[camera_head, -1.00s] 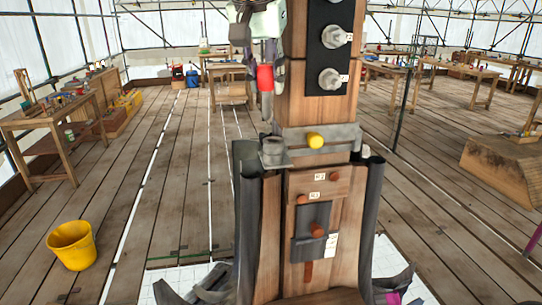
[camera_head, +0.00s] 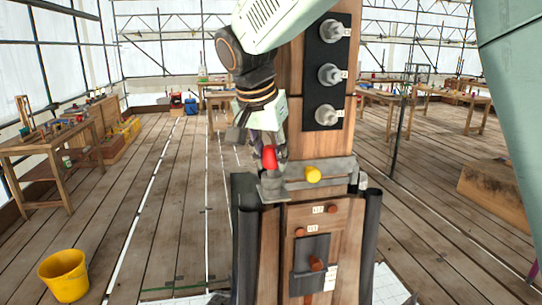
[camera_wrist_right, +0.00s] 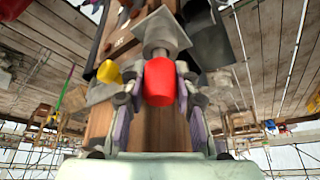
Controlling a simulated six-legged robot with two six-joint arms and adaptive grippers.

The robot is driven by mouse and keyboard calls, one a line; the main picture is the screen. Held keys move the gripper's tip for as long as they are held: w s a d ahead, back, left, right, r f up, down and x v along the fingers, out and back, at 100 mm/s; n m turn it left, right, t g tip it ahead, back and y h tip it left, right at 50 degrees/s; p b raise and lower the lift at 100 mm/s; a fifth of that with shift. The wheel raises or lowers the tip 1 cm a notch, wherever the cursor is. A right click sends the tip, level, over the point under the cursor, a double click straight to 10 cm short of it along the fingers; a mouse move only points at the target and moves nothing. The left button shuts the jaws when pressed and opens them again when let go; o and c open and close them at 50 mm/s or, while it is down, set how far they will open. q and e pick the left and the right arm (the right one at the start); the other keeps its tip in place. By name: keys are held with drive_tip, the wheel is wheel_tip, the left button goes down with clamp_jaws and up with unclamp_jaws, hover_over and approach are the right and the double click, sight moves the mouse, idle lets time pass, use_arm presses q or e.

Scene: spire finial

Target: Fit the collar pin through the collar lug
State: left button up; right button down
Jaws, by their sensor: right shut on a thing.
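The collar pin has a red head (camera_head: 269,157), which sits directly above the collar lug (camera_head: 272,186) on the left side of the wooden post's metal collar. My right gripper (camera_head: 266,150) comes down from above and is shut on the pin. In the right wrist view the red head (camera_wrist_right: 160,82) is between the fingers, lined up with the round grey lug (camera_wrist_right: 160,38). No clear length of grey shank shows between head and lug, so the shank appears to be in the lug; its lower end is hidden. My left gripper is not in view.
The metal collar (camera_head: 335,168) carries a yellow knob (camera_head: 313,174) right of the lug. A black plate (camera_head: 326,95) with several grey bolts is on the post above. Dark upright flaps (camera_head: 371,240) flank the lower post. A yellow bucket (camera_head: 64,276) stands on the floor at left.

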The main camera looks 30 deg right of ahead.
drive_tip(key=shift+w+d+f, duration=0.1)
drive_tip(key=shift+d+f, duration=0.05)
drive_tip(key=shift+f, duration=0.1)
drive_tip(key=c, duration=1.5)
unclamp_jaws()
drive_tip(key=o, duration=0.5)
drive_tip(key=shift+a+r, duration=0.15)
drive_tip(key=shift+a, duration=0.05)
drive_tip(key=shift+d, duration=0.1)
